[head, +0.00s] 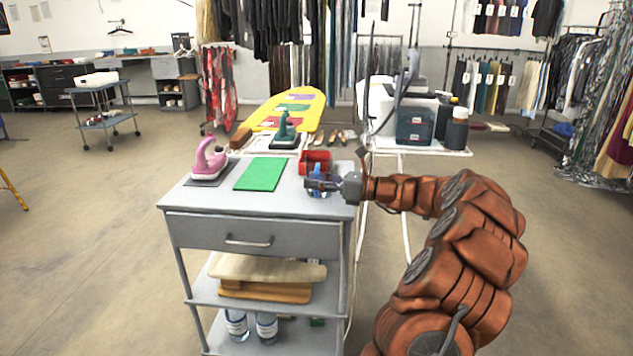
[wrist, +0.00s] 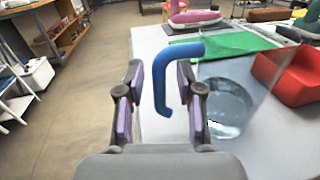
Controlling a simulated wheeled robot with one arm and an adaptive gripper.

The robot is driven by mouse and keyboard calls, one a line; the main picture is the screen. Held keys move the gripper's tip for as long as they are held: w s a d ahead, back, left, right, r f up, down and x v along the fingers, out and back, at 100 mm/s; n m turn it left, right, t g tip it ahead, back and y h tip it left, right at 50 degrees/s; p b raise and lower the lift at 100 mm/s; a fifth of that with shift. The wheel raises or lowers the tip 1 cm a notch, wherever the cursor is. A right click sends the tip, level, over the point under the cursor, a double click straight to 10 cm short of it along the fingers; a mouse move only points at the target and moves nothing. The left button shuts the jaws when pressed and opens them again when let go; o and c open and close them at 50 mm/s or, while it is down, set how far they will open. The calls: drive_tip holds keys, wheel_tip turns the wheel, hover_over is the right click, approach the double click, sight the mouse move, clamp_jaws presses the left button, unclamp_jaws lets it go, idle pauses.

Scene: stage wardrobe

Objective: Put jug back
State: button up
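The jug (wrist: 232,95) is clear with a blue handle (wrist: 160,82) and stands upright on the grey cart top, right of centre in the wrist view. In the head view the jug (head: 319,190) is small and partly hidden by my gripper (head: 322,184). In the wrist view my gripper (wrist: 160,95) is open, one finger on each side of the handle. Gaps show between the handle and both finger pads. A green mat (head: 262,174) lies flat and bare on the cart top, left of the jug.
A red open bin (head: 316,157) stands just behind the jug. A pink iron (head: 208,160) rests on a dark pad at the cart's left. The grey cart (head: 250,236) has a drawer and lower shelves with boards and bottles. A yellow ironing board (head: 312,113) lies behind.

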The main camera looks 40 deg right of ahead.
drive_tip(key=shift+r, duration=0.1)
drive_tip(key=p+v, duration=0.1)
drive_tip(key=v, duration=1.1)
drive_tip(key=shift+p, duration=0.3)
drive_tip(key=w+a+n+g+y, duration=0.2)
drive_tip(key=a+n+g, duration=0.4)
drive_tip(key=a, duration=1.1)
drive_tip(key=s+a+f+n+g+h, duration=0.1)
drive_tip(key=s+a+n+g, duration=0.25)
drive_tip(key=a, duration=0.55)
drive_tip(key=s+a+f+n+g+h, duration=0.1)
drive_tip(key=s+a+f+n+g, duration=0.25)
drive_tip(key=a, duration=0.55)
drive_tip(key=s+a+f+n+g+h, duration=0.2)
drive_tip(key=s+a+f+n+h, duration=0.15)
drive_tip(key=s+n, duration=0.4)
drive_tip(key=s+a+f+n+g+h, duration=0.2)
drive_tip(key=s+f+n+h, duration=0.15)
drive_tip(key=s, duration=0.75)
drive_tip(key=s+d+f+n+h, duration=0.1)
drive_tip(key=s+d+n+h, duration=0.3)
drive_tip(key=s, duration=0.3)
drive_tip(key=shift+d+f+n, duration=0.35)
drive_tip(key=shift+d+n, duration=0.05)
drive_tip(key=shift+d, duration=0.2)
